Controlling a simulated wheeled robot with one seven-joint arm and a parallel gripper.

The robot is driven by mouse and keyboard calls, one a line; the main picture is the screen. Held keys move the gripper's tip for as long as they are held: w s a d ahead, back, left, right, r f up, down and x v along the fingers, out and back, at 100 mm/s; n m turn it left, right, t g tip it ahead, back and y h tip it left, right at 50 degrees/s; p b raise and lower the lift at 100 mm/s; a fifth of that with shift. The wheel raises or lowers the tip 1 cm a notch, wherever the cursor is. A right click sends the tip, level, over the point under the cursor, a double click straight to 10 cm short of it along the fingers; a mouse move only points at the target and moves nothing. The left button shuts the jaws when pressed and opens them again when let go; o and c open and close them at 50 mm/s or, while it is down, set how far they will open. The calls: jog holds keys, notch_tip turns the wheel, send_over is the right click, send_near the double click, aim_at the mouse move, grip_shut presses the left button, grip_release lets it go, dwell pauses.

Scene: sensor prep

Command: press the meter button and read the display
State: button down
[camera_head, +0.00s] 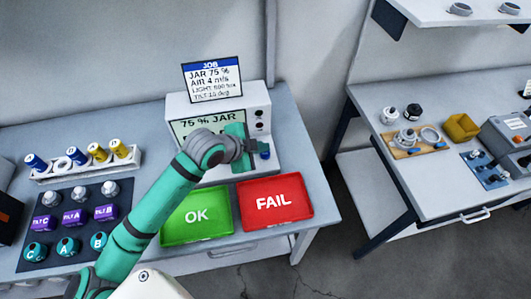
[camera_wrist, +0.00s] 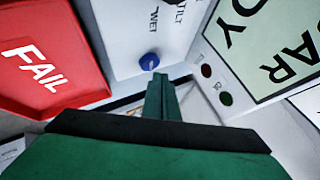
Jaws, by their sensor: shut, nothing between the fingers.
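The meter (camera_head: 258,97) is a white box at the back of the left bench. In the wrist view the display (camera_wrist: 262,45) shows turned and cut-off letters, "AR" and "DY". A round blue knob or button (camera_head: 265,154) sits on the meter's base; in the wrist view it (camera_wrist: 149,62) is just beyond my fingertips, near the words "WET" and "TILT". My gripper (camera_head: 244,150) is shut and empty, in front of the meter. I cannot tell whether it touches the meter.
A job card (camera_head: 211,79) above the meter lists JAR 75 %, AIR, LIGHT and TILT values. A green OK tray (camera_head: 180,234) and red FAIL tray (camera_head: 290,186) lie in front. Another bench (camera_head: 455,90) stands right.

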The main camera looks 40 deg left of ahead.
aim_at(262, 156)
jog(key=shift+f, duration=0.1)
dwell(0.6)
jog(key=shift+f, duration=0.3)
jog(key=shift+f, duration=0.5)
dwell(0.7)
jog(key=shift+r, duration=0.9)
jog(key=shift+r, duration=2.5)
